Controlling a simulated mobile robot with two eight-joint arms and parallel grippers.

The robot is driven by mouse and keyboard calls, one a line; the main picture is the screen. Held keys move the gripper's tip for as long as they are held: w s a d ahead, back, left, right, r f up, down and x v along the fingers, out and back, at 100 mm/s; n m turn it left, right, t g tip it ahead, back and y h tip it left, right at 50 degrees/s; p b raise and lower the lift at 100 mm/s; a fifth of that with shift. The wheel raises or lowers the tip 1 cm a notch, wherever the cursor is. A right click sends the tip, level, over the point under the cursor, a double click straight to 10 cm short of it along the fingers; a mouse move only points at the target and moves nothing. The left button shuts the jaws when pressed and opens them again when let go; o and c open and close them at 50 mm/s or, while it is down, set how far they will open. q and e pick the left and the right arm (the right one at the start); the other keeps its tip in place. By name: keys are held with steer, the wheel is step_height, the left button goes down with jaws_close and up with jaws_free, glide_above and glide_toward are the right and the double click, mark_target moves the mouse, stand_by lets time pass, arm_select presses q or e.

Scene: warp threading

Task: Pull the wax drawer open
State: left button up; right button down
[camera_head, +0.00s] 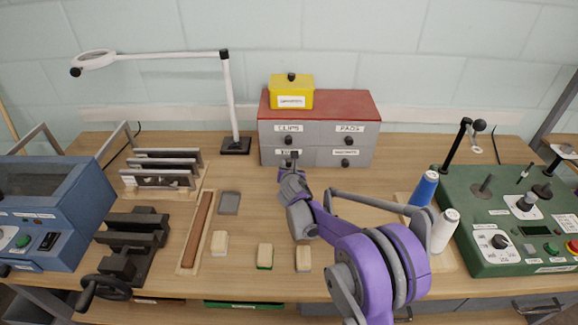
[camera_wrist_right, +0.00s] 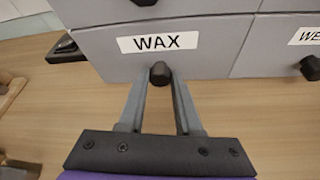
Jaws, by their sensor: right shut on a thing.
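The wax drawer (camera_head: 268,158) is the lower left drawer of a grey cabinet with a red top (camera_head: 340,98). In the right wrist view the wax drawer (camera_wrist_right: 205,62) carries a white WAX label and a dark knob (camera_wrist_right: 160,72). Its front looks level with the drawer beside it. My right gripper (camera_head: 291,165) reaches up to this drawer and partly hides its front in the head view. In the wrist view the right gripper (camera_wrist_right: 160,88) is shut on the knob, one finger on each side. My left gripper is not in view.
A yellow box (camera_head: 291,95) stands on the cabinet. A lamp (camera_head: 236,145) stands to its left. Blue and white spools (camera_head: 444,231) and a green control panel (camera_head: 510,225) are at the right. Small blocks (camera_head: 265,256) lie in front. The tabletop before the cabinet is mostly clear.

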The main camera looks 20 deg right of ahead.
steer(key=shift+s, duration=0.1)
steer(key=s+a, duration=0.1)
steer(key=s, duration=0.3)
steer(key=s+a+b, duration=0.1)
steer(key=s, duration=0.4)
steer(key=s+a+b, duration=0.1)
steer(key=s+a, duration=0.1)
steer(key=s, duration=0.2)
steer(key=shift+s, duration=0.3)
steer(key=c, duration=0.6)
jaws_free()
steer(key=v, duration=1)
steer(key=shift+s+r, duration=0.2)
steer(key=shift+s, duration=0.1)
